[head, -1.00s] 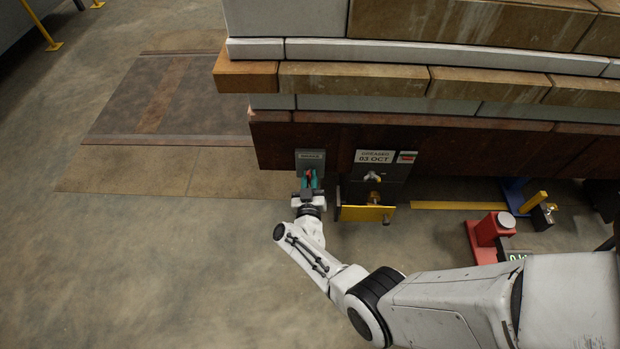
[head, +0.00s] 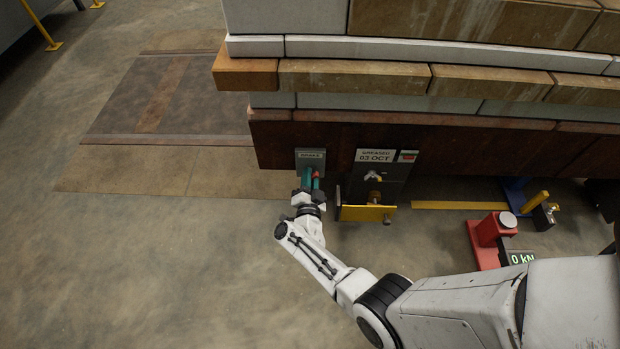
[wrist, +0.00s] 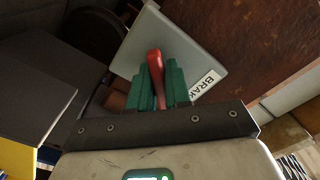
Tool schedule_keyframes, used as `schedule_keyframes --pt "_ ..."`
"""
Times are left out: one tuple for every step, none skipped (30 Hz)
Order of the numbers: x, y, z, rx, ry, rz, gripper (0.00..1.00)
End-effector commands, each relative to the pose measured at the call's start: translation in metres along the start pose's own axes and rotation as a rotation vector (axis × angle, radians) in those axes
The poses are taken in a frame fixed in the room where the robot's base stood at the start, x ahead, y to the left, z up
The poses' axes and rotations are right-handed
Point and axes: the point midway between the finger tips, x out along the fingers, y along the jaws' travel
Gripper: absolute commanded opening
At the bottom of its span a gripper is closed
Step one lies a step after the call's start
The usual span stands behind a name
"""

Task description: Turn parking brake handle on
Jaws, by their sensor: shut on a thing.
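The parking brake handle is a red lever (wrist: 155,68) in front of a grey plate lettered BRAKE (head: 310,160). The plate also shows in the wrist view (wrist: 180,45), tilted, with its label partly covered. My gripper (head: 312,184) is at the plate, with its green fingers (wrist: 158,88) shut on the red handle, one on each side. The handle's tip sticks out past the fingers in the wrist view. Its lower part is hidden between the fingers.
Just right are a dark panel with a 03 OCT sign (head: 376,155) and a yellow plate (head: 366,213). A red device (head: 487,238) stands farther right. The rusty beam (head: 460,145) overhangs above. The floor to the left is clear.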

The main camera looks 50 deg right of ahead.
Motion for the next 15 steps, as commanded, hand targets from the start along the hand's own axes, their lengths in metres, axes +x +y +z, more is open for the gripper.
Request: schedule_keyframes --pt "-0.0012 0.0021 0.0018 0.042 -0.004 0.001 0.00" --pt "-0.0012 0.0022 0.0018 0.070 -0.004 0.001 0.00" --pt "-0.0012 0.0023 0.0018 0.108 -0.004 0.001 0.00" --pt "-0.0011 0.0024 0.0017 0.138 -0.004 0.002 0.00" --pt "-0.0011 0.0025 0.0017 0.166 -0.003 0.002 0.00" --pt "-0.0011 0.0026 0.0016 0.204 -0.003 0.002 0.00" --pt "-0.0012 0.0027 0.0017 0.231 -0.003 0.002 0.00" --pt "-0.0013 0.0028 0.0017 0.259 -0.003 0.002 0.00" --pt "-0.0013 0.0028 0.0018 0.298 -0.003 0.002 0.00" --pt "-0.0013 0.0028 0.0018 0.327 -0.003 0.002 0.00" --pt "-0.0012 0.0027 0.0018 0.355 -0.003 0.002 0.00" --pt "-0.0012 0.0026 0.0019 0.392 -0.003 0.002 0.00" --pt "-0.0012 0.0026 0.0019 0.418 -0.003 0.002 0.00" --pt "-0.0011 0.0026 0.0019 0.446 -0.003 0.002 0.00" --pt "-0.0011 0.0025 0.0018 0.481 -0.003 0.002 0.00"
